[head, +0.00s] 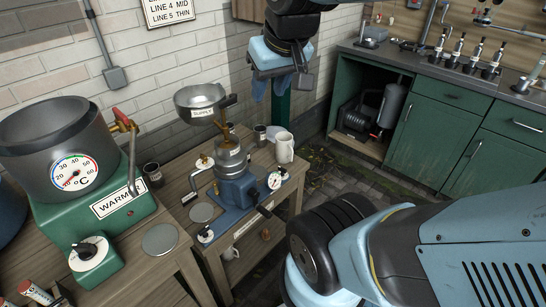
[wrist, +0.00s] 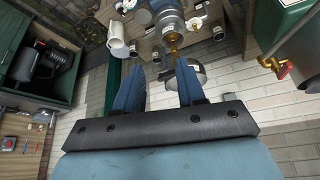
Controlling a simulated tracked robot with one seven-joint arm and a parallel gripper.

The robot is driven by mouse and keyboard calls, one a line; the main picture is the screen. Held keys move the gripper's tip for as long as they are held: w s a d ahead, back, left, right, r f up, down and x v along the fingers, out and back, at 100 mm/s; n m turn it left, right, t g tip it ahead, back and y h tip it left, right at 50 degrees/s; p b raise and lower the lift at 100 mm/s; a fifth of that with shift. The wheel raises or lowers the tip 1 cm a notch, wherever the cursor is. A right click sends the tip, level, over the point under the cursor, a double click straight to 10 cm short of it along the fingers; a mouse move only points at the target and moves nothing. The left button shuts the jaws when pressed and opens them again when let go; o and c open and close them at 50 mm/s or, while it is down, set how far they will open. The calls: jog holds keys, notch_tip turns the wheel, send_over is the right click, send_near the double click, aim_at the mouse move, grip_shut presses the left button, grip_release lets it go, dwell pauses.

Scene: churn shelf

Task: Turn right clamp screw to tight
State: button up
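A separator with a blue base (head: 236,190) and a metal drum (head: 231,157) stands on the wooden bench, under a metal bowl marked SUPPLY (head: 202,97). The drum also shows at the top of the wrist view (wrist: 170,24). A small brass fitting (head: 205,162) is at the drum's left. I cannot make out the right clamp screw or its setting for certain. My gripper (head: 269,91) is up and to the right of the separator, apart from it. In the wrist view its two blue fingers (wrist: 158,67) stand apart with nothing gripped between them.
A green warmer (head: 88,220) with a dial stands at the left. A white jug (head: 284,147) and dark jars (head: 260,135) are beside the separator, close to its right and back. A brick wall is behind. Green cabinets (head: 470,120) stand at the right, beyond open paved floor.

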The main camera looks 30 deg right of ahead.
jog(key=w+d+f+n+g, duration=0.1)
jog(key=w+d+f, duration=0.25)
jog(key=w, duration=0.65)
jog(key=n+g, duration=0.4)
send_over(282, 168)
notch_tip(282, 168, down, 31)
notch_tip(282, 168, down, 14)
jog(key=shift+r, duration=0.1)
jog(key=c, duration=0.7)
jog(key=shift+w+d, duration=0.1)
jog(key=shift+d, duration=0.1)
grip_shut()
